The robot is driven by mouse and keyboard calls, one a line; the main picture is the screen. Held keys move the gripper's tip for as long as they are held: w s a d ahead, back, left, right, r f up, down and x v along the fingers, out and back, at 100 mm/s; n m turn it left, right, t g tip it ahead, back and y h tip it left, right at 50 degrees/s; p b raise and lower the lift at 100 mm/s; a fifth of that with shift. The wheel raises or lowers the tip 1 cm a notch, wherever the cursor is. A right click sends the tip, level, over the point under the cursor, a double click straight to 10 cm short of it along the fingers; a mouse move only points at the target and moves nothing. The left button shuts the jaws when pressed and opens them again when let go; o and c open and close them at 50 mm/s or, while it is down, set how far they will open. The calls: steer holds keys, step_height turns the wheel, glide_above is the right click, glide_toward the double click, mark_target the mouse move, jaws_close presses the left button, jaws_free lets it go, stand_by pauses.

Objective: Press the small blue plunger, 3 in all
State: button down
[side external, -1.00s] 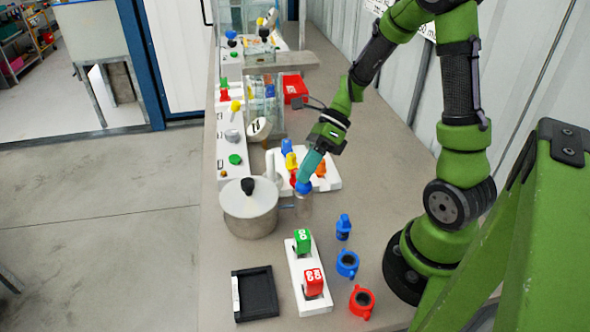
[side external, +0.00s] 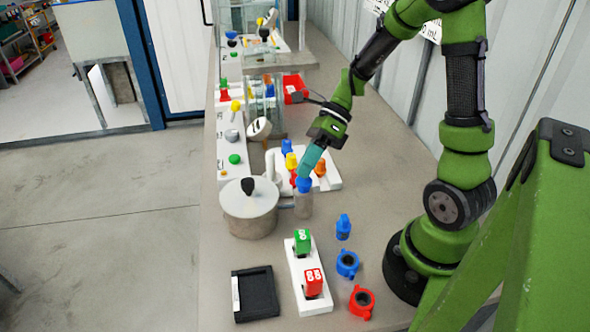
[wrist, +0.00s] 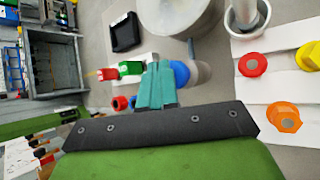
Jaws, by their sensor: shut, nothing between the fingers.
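A lidded steel pot (side external: 250,210) stands close left of the bottle. Behind is a white plate (side external: 331,180) with yellow, red and orange pieces. Nearer are a white strip (side external: 307,272) with green and red blocks, a black tray (side external: 255,293), and blue (side external: 347,264) and red (side external: 362,301) rings.

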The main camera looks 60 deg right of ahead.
steer(key=shift+r, duration=0.45)
steer(key=shift+r, duration=0.1)
steer(key=shift+r, duration=2.4)
